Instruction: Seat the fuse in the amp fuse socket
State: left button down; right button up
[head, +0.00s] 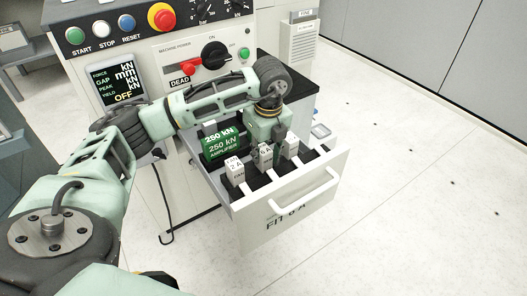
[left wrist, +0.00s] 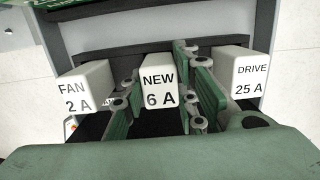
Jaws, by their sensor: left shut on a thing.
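The white fuse marked NEW 6 A (head: 266,158) is in the open drawer, in the middle of a row of three. In the left wrist view, this fuse (left wrist: 159,88) stands between the green fingers of my left gripper (left wrist: 160,100), which is shut on it. In the head view, my left gripper (head: 263,150) reaches down from above the drawer. The amp fuse socket itself is not clearly visible; the gripper and fuse cover the drawer's middle. I cannot tell how deep the fuse sits. My right gripper is not in view.
The fuses FAN 2 A (left wrist: 78,92) and DRIVE 25 A (left wrist: 243,80) stand close on either side. The drawer (head: 300,205) has a front handle and a FIT 6 A label. A green amplifier box (head: 221,146) stands behind. The floor at right is clear.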

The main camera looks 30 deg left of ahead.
pick_arm(q)
jog(key=shift+f, duration=0.2)
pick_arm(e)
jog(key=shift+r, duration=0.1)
pick_arm(q)
jog(key=c, duration=1.4)
grip_release()
jog(key=shift+r, duration=0.1)
jog(key=shift+r, duration=0.15)
jog(key=r, duration=0.3)
jog(key=r+p, duration=0.1)
jog(key=r, duration=0.3)
jog(key=d+r+p, duration=0.1)
jog(key=r, duration=0.2)
jog(key=shift+s+d+r, duration=0.1)
jog(key=shift+s+r, duration=0.15)
jog(key=shift+r, duration=0.05)
jog(key=shift+d+r, duration=0.1)
jog(key=shift+r, duration=0.55)
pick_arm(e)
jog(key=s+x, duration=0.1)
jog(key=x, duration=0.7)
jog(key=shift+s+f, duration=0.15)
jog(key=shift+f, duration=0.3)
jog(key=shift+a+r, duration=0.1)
